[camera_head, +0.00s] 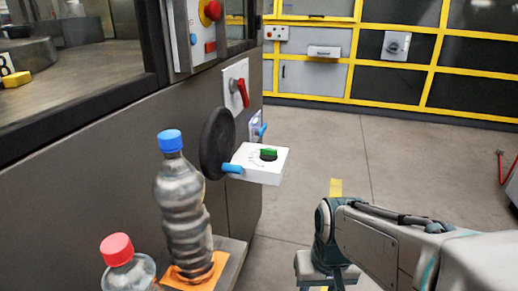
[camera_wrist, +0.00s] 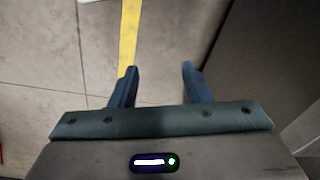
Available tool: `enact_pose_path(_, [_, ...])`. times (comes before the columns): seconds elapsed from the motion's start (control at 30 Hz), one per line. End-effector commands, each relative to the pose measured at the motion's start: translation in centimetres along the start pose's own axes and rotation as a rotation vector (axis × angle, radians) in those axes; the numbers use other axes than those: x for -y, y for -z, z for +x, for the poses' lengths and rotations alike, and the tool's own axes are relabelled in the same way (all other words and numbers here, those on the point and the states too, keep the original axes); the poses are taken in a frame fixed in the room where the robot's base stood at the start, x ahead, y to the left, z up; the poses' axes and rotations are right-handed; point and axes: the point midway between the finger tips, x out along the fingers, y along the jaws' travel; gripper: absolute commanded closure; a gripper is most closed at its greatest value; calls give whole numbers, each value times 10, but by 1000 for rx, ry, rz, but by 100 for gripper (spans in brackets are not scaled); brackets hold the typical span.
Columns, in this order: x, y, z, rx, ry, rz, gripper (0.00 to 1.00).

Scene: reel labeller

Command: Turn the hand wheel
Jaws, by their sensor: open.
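The hand wheel (camera_head: 214,145) is a black disc standing upright on the side of the grey machine. A blue handle (camera_head: 232,168) sticks out from its lower right part. My gripper (camera_wrist: 158,72) is open and empty in the wrist view, with its two blue fingers apart over the floor. In the head view, my gripper (camera_head: 326,278) is low at the bottom edge, to the right of the wheel and apart from it. Its fingertips are not clear there. The wheel does not show in the wrist view.
A white box with a green knob (camera_head: 268,154) juts out beside the wheel. A red switch (camera_head: 242,92) sits above. A blue-capped bottle (camera_head: 182,205) and a red-capped bottle (camera_head: 128,268) stand at the lower left. Open floor (camera_head: 330,140) lies to the right.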

Motion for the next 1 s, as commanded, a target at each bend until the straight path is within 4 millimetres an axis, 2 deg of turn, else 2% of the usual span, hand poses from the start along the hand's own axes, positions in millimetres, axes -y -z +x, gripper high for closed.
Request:
enact_pose_path(0.17, [22, 5, -12, 179, 166, 212, 57])
enact_pose_path(0.27, [41, 15, -23, 320, 319, 405, 57])
enact_pose_path(0.37, [59, 36, -38, 454, 491, 596, 57])
enact_pose_path(0.5, [74, 79, -64, 617, 755, 846, 57])
enact_pose_path(0.63, [72, 128, -86, 732, 1007, 1044, 57])
enact_pose_path(0.8, [51, 180, -105, 813, 1279, 1220, 57])
enact_pose_path(0.9, [40, 198, -110, 831, 1380, 1274, 57])
enact_pose_path(1.0, [34, 208, -112, 839, 1432, 1301, 57])
